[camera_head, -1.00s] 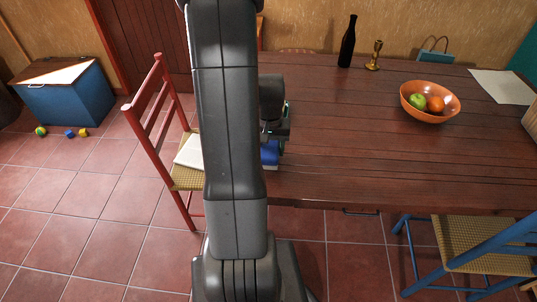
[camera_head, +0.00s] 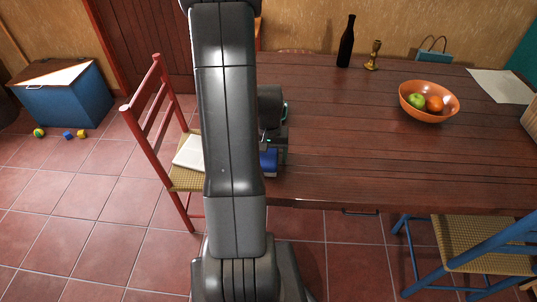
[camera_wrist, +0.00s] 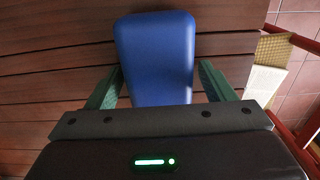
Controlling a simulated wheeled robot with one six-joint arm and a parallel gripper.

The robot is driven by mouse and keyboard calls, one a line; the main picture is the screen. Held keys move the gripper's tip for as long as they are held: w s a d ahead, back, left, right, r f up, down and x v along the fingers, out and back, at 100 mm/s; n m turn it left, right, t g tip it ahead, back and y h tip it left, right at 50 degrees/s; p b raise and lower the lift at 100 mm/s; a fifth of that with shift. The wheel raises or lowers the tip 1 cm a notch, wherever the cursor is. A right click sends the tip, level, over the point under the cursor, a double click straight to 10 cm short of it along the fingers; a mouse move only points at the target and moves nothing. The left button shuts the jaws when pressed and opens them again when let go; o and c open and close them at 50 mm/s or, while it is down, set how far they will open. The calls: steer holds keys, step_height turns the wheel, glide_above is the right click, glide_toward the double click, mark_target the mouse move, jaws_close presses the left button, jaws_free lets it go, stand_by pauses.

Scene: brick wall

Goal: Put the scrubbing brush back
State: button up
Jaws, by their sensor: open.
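A blue block-shaped thing, seemingly the scrubbing brush (camera_wrist: 155,50), lies on the wooden table (camera_head: 350,150). In the wrist view its smooth blue face fills the space between my two green fingers. No bristles show. In the head view the blue thing (camera_head: 269,161) shows near the table's left front edge, partly behind my arm. My gripper (camera_wrist: 160,75) is open, one finger on each side of the blue thing. Narrow gaps seem to remain beside it. My gripper's fingers are mostly hidden in the head view.
An orange bowl (camera_head: 428,114) with fruit, a dark bottle (camera_head: 346,45), a brass candlestick (camera_head: 373,57) and a small teal basket (camera_head: 434,56) stand farther back. A red chair (camera_head: 150,100) holding an open book (camera_head: 189,152) is close on the left. The table's middle is clear.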

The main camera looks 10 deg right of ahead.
steer(key=shift+r, duration=0.15)
step_height(320, 180, up, 12)
steer(key=p, duration=0.1)
stand_by(0.3)
step_height(320, 180, down, 12)
steer(key=shift+f+b, duration=0.1)
steer(key=shift+b, duration=0.35)
steer(key=shift+w+r, duration=0.1)
steer(key=shift+r, duration=0.75)
steer(key=shift+f, duration=0.1)
